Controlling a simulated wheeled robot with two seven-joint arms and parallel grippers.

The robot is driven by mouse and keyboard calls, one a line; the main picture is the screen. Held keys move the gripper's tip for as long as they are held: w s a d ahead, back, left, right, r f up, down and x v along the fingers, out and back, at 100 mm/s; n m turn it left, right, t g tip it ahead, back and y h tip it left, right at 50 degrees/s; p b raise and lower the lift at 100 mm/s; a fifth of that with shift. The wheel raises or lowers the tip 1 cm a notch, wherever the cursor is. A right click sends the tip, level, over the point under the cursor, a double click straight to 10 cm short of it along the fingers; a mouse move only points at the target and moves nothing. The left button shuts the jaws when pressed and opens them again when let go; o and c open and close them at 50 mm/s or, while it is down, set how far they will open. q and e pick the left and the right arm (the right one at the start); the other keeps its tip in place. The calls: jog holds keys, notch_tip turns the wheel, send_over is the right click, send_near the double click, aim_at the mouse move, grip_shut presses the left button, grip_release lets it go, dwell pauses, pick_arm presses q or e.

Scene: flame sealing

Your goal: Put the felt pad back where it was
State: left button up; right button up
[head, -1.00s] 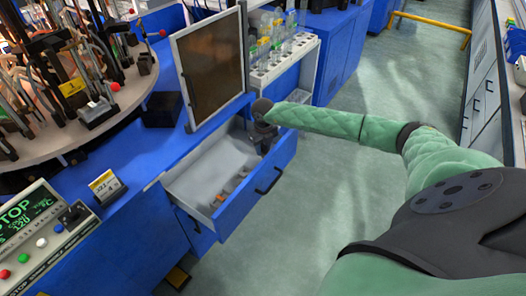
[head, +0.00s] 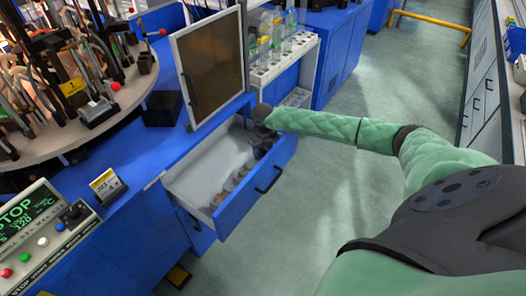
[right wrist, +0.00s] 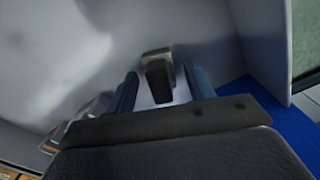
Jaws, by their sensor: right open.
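My right gripper (head: 262,142) reaches down into the open drawer (head: 243,206) at its far right end. In the right wrist view its two fingers (right wrist: 161,88) are apart. A small dark block with a pale grey-brown top (right wrist: 158,62) lies between and just beyond them, apart from both as far as I can see. I cannot tell whether this is the felt pad. No other thing in view is clearly a felt pad. My left gripper is out of view.
Several small orange and grey items (head: 228,188) lie along the drawer's front wall. An upright dark panel (head: 210,65) stands on the blue bench behind. A rack of bottles (head: 283,55) is beyond it. Left are a control box (head: 35,230) and a round tool table (head: 130,85).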

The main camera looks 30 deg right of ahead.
aim_at(263, 149)
jog(key=shift+r, duration=0.25)
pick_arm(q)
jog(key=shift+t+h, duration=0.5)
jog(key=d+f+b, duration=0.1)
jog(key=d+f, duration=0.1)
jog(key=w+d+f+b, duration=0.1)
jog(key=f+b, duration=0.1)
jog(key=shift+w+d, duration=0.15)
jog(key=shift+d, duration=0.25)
pick_arm(e)
notch_tip(263, 149, up, 12)
jog(key=shift+f, duration=0.15)
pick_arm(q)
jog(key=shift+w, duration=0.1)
